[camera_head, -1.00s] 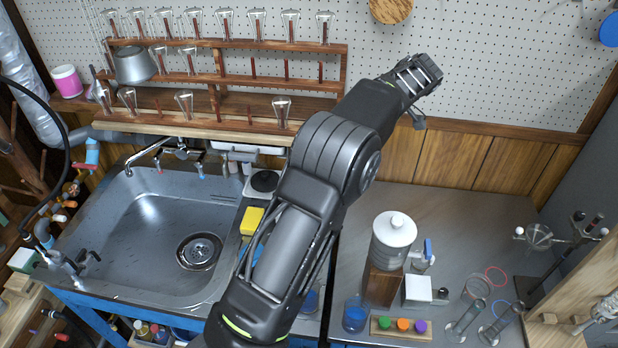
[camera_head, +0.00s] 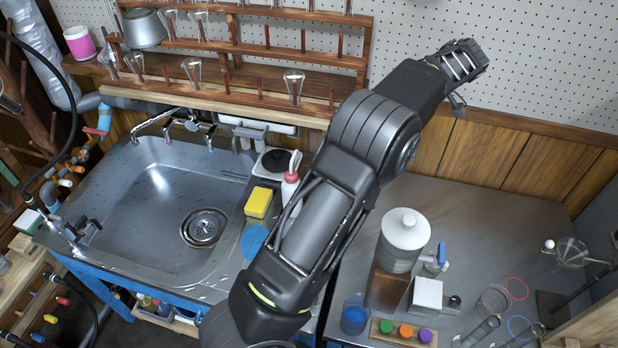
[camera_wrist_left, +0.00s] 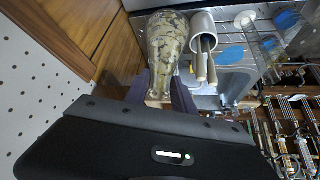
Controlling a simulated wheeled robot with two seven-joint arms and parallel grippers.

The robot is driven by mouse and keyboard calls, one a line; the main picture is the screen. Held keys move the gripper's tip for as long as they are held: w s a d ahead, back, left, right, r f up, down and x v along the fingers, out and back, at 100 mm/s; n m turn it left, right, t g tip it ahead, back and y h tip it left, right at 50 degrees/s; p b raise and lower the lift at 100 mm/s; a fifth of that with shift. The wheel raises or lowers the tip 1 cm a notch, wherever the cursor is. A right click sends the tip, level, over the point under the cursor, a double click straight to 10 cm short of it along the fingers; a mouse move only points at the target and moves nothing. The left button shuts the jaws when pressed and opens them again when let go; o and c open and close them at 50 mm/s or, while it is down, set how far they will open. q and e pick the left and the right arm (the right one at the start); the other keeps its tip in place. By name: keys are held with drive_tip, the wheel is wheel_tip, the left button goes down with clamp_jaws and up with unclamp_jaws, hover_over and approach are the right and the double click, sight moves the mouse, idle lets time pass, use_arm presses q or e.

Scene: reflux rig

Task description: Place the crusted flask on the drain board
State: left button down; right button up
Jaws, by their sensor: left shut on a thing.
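The crusted flask (camera_wrist_left: 165,45) shows in the left wrist view as a glass body with patchy tan-brown crust. Its narrow end points toward my left gripper (camera_wrist_left: 160,97), whose jaws are shut on it. In the head view my arm crosses the middle of the picture and reaches up right toward the pegboard. I cannot make out the jaws or the flask there. I cannot single out the drain board with certainty. My right gripper is not in view.
The steel sink (camera_head: 150,215) is at left, with a yellow sponge (camera_head: 258,202) beside it. A wooden rack (camera_head: 300,60) holds glassware behind. A white-lidded jar (camera_head: 404,238) and several coloured stoppers stand on the right counter.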

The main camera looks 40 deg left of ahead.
use_arm(q)
wheel_tip(320, 180, down, 12)
drive_tip(key=b, duration=0.9)
drive_tip(key=shift+f+b, duration=0.1)
drive_tip(key=shift+b, duration=0.2)
drive_tip(key=shift+f, duration=0.15)
drive_tip(key=s+a+f+p, duration=0.1)
drive_tip(key=a+f, duration=0.4)
drive_tip(key=a, duration=0.5)
drive_tip(key=shift+p, duration=0.35)
drive_tip(key=shift+f, duration=0.15)
